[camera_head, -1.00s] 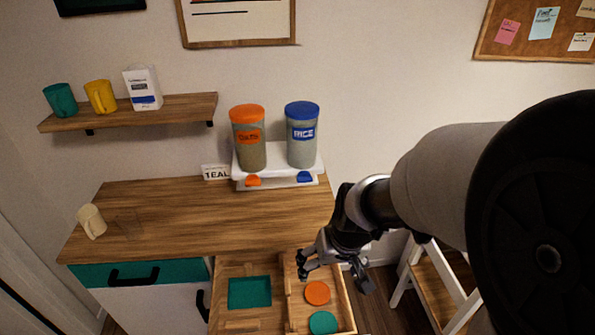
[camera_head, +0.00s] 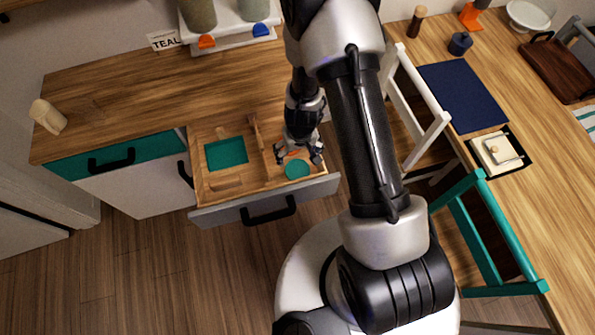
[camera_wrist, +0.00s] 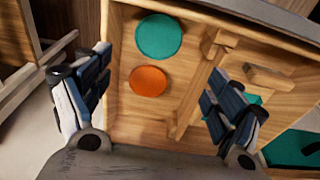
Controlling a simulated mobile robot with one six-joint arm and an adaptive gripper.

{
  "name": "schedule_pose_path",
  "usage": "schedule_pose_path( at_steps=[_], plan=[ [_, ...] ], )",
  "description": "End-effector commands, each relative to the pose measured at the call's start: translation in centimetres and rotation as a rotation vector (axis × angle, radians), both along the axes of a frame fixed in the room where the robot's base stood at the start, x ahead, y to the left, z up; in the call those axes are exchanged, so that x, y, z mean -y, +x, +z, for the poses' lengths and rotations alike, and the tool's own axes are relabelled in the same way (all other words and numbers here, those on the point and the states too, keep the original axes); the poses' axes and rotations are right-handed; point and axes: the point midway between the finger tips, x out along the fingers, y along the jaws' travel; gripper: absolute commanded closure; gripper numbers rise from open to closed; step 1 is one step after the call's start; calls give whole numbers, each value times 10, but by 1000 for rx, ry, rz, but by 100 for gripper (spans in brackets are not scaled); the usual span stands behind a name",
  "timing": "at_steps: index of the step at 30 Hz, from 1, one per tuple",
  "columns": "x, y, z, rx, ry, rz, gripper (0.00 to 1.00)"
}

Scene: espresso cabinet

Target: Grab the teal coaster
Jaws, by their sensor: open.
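The teal coaster (camera_head: 297,169) is a flat round disc lying in the right compartment of the open drawer, near its front. It also shows in the wrist view (camera_wrist: 158,37) at top centre, lying flat. My gripper (camera_head: 300,158) is over that compartment, open and empty, just behind the teal coaster. In the wrist view its two fingers (camera_wrist: 155,105) stand wide apart, with the orange coaster (camera_wrist: 149,81) between and beyond them. In the head view the orange coaster is mostly hidden by the gripper. How high the fingers are above the drawer floor is hard to tell.
A wooden divider (camera_wrist: 196,88) separates the compartments; the left one holds a teal square (camera_head: 226,153). The drawer front with its black handle (camera_head: 268,210) borders the near side.

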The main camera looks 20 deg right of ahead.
Motion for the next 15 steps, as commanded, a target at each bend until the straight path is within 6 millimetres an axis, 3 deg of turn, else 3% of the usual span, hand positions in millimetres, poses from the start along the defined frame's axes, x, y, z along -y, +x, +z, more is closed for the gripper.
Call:
schedule_pose_path(
  at_steps=[1, 3, 15],
  plan=[
    [0, 1, -16, -1, 0, -1, 15],
    [0, 2, -28, -1, 0, -1, 15],
    [0, 10, -91, -1, 0, 0, 15]
  ],
)
